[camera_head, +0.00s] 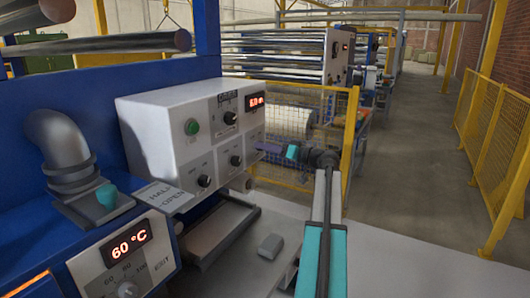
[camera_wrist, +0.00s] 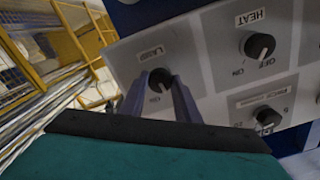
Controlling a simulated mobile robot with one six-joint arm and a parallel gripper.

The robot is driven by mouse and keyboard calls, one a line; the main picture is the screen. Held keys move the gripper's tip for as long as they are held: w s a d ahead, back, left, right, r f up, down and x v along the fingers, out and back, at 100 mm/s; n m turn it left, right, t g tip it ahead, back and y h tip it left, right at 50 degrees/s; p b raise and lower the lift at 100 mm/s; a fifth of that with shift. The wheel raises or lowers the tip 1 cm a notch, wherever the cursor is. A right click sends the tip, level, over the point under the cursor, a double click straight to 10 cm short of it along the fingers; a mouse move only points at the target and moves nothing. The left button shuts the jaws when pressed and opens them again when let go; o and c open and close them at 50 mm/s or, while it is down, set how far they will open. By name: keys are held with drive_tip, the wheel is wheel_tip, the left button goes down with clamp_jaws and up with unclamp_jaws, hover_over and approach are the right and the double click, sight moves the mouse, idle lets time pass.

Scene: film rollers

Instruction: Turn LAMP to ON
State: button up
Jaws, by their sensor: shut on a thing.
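My gripper (camera_head: 259,147) reaches the right end of the white control panel (camera_head: 163,150) in the head view. In the wrist view, the two grey-purple fingers of my gripper (camera_wrist: 160,83) close around a small black knob (camera_wrist: 159,77). A blurred label (camera_wrist: 150,52) above this knob seems to read LAMP. An ON mark shows just below the knob; its other mark is hidden by a finger. I cannot tell which way its pointer stands. In the head view this knob is hidden behind the fingers.
The HEAT knob (camera_wrist: 257,46), with OFF and ON marks, is right of my fingers, and another knob (camera_wrist: 267,119) is below it. A green button (camera_head: 191,127) and red display (camera_head: 257,100) are on the panel. A yellow mesh fence (camera_head: 339,140) stands behind my gripper.

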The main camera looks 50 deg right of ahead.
drive_tip(key=shift+m+b, duration=0.35)
drive_tip(key=shift+m, duration=3.65)
drive_tip(key=o, duration=1)
drive_tip(key=shift+o, duration=0.2)
drive_tip(key=b+v, duration=0.3)
drive_tip(key=v, duration=1.1)
drive_tip(key=shift+w+f, duration=0.1)
